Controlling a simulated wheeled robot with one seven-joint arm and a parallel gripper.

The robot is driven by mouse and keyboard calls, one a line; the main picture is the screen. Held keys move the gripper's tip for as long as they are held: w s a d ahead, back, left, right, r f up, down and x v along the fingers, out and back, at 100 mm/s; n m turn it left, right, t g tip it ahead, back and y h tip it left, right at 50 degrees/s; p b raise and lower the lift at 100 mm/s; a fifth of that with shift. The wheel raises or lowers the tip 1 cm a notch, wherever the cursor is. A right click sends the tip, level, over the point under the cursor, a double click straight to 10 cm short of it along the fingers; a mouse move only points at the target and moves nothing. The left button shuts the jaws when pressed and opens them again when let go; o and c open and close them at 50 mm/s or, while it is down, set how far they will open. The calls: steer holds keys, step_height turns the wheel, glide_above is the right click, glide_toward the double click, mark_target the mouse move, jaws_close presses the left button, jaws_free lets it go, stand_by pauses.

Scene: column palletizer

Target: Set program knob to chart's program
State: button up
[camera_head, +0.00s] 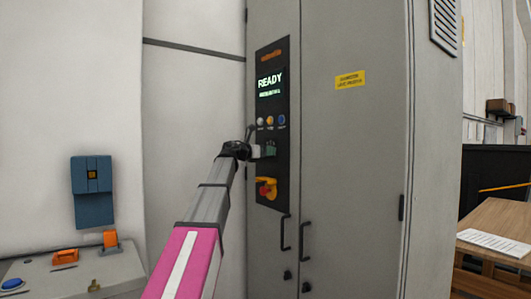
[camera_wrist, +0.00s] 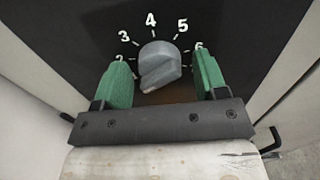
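The grey program knob (camera_wrist: 160,60) sits on the dark panel in the wrist view. Numbers run around it, with 3, 4 and 5 clear and 2 and 6 partly covered by the fingers. A raised ridge slants across the knob; I cannot tell which number it marks. My gripper (camera_wrist: 161,75) is open, with one green finger on each side of the knob and visible gaps. In the head view my gripper (camera_head: 262,151) is at the cabinet's control panel (camera_head: 272,177) and hides the knob. I cannot identify the program chart for certain.
The panel carries a READY display (camera_head: 270,82), small coloured buttons (camera_head: 270,121) and a red-and-yellow switch (camera_head: 265,189) below my gripper. Black door handles (camera_head: 285,232) stick out lower down. A white sheet (camera_head: 495,243), unreadable here, lies on a wooden table (camera_head: 500,217) at right.

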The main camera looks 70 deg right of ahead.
steer(key=c, duration=0.7)
